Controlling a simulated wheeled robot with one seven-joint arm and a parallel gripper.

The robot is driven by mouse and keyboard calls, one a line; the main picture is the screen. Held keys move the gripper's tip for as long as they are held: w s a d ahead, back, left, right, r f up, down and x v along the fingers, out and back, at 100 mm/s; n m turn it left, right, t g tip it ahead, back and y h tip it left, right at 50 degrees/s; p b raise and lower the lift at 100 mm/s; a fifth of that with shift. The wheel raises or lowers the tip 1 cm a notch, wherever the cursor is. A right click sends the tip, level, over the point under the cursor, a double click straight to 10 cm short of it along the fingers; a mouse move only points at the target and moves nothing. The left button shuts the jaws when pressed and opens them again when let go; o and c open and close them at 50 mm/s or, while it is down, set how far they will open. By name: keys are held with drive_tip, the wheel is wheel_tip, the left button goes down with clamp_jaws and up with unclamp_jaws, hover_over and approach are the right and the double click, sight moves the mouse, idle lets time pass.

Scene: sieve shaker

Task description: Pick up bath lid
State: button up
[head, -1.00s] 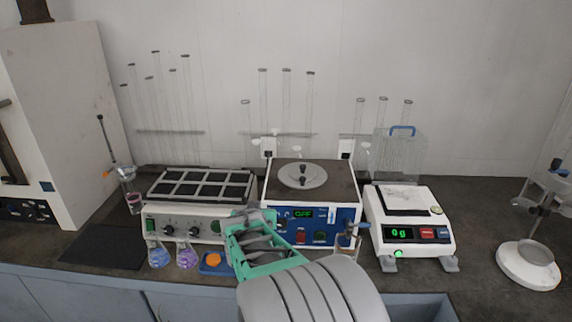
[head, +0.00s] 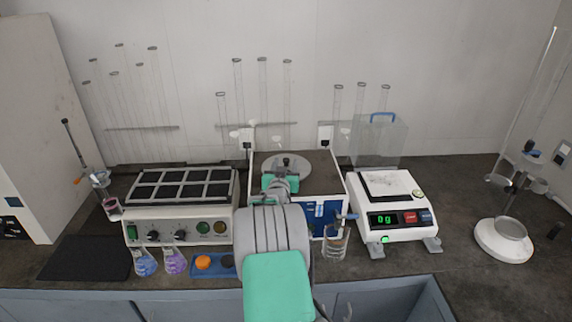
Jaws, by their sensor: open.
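The bath lid (head: 301,163) is a round grey disc with a dark knob (head: 286,162). It lies on top of the blue-and-white bath (head: 334,183) in the middle of the bench in the head view. My gripper (head: 284,174) is over the near side of the lid, close to the knob. It is open. My arm hides most of the bath's front panel and part of the lid. I cannot tell whether the fingers are around the knob or short of it.
A block heater (head: 180,231) with dark panels stands to the left, a balance (head: 390,238) reading 0 g to the right. Flasks (head: 175,262), a blue tray (head: 212,272) and a glass beaker (head: 336,246) stand in front. Tall glass tubes (head: 262,100) stand behind.

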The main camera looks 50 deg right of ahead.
drive_tip(key=shift+c, duration=0.2)
clamp_jaws()
idle(0.4)
idle(0.8)
